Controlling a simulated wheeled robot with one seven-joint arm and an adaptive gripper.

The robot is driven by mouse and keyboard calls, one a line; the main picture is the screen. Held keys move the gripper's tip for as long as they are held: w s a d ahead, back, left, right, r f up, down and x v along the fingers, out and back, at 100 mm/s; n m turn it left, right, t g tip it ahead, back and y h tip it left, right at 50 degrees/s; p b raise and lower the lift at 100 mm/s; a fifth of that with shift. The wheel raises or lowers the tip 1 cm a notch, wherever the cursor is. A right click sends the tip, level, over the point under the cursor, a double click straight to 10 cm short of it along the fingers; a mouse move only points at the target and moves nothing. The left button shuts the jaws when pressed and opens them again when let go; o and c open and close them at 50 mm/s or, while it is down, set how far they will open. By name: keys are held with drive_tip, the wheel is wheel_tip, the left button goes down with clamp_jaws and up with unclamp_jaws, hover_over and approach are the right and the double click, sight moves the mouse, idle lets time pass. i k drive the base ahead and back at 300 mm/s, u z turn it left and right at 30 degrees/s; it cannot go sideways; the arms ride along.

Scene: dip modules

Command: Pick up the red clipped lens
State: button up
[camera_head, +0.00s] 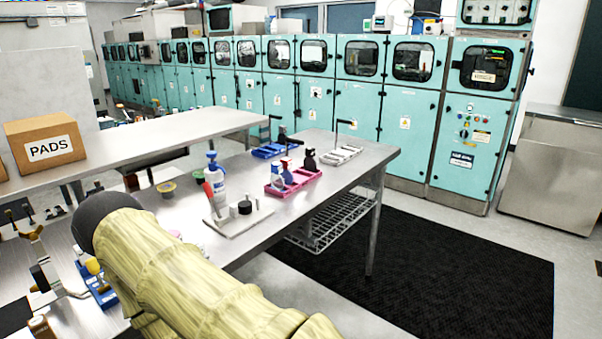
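I cannot make out a red clipped lens for certain. My arm, in a pale yellow sleeve with a dark rounded joint, crosses the lower left and hides part of the bench. My gripper is not in view.
The steel bench (345,168) holds a pink tray (299,180) with bottles, a blue tray (268,151) and a white tray (340,155). A PADS box (45,143) sits on the raised shelf. A black mat (440,270) covers open floor at right.

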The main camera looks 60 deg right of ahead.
sight(287, 163)
drive_tip(key=z, duration=0.75)
drive_tip(key=i, duration=0.75)
drive_tip(key=z, duration=0.85)
